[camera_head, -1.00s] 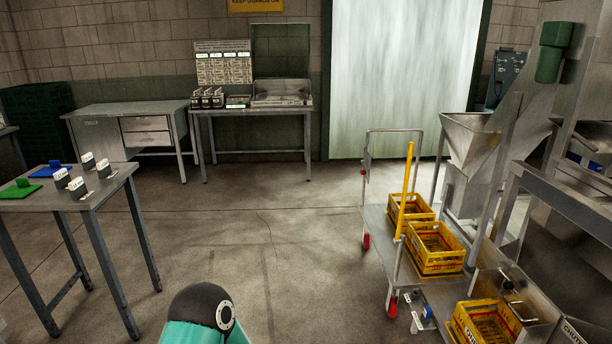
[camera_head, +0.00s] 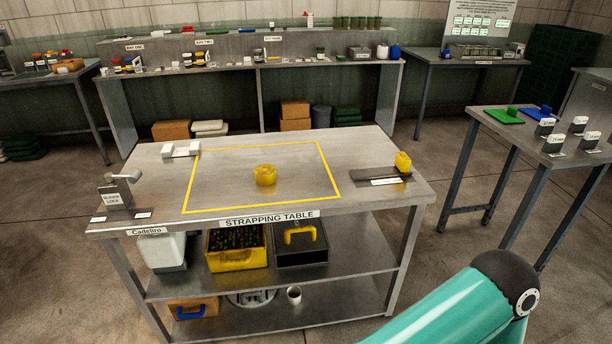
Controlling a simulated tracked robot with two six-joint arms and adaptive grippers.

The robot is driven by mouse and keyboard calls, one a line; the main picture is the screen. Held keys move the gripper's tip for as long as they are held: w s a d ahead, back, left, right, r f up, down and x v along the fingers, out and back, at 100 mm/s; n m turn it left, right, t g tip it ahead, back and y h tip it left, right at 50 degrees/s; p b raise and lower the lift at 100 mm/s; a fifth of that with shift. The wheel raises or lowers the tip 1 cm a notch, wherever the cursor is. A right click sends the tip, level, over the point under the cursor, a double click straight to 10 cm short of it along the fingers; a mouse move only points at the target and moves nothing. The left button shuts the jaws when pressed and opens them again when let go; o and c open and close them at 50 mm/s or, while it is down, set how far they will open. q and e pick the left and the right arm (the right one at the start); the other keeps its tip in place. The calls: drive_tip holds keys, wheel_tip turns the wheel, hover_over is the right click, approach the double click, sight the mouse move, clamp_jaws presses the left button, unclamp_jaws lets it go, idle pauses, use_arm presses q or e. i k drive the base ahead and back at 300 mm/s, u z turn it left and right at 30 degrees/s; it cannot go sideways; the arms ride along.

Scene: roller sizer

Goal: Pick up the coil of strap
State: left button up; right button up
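A small yellow coil of strap (camera_head: 265,175) lies flat on the strapping table (camera_head: 240,148), inside a rectangle outlined in yellow on the steel top. Nothing touches it. A teal arm link of mine with a dark joint cap shows at the lower right, well short of the table. Neither of my grippers is in view.
On the tabletop stand a steel block device (camera_head: 116,192) at left, a white bracket (camera_head: 181,150) at back left and a yellow-topped tool (camera_head: 402,163) at right. Lower shelves hold a yellow crate (camera_head: 237,259) and boxes. A small table (camera_head: 545,150) stands at right. Floor is clear between them.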

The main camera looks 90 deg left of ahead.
sight(265, 174)
drive_tip(key=z, duration=1.3)
drive_tip(key=i, duration=0.1)
drive_tip(key=u, duration=2.75)
drive_tip(key=i, duration=0.3)
drive_tip(key=u, duration=2.2)
drive_tip(key=k, duration=0.5)
drive_tip(key=u, duration=0.4)
drive_tip(key=i, duration=1.6)
drive_tip(key=z, duration=0.4)
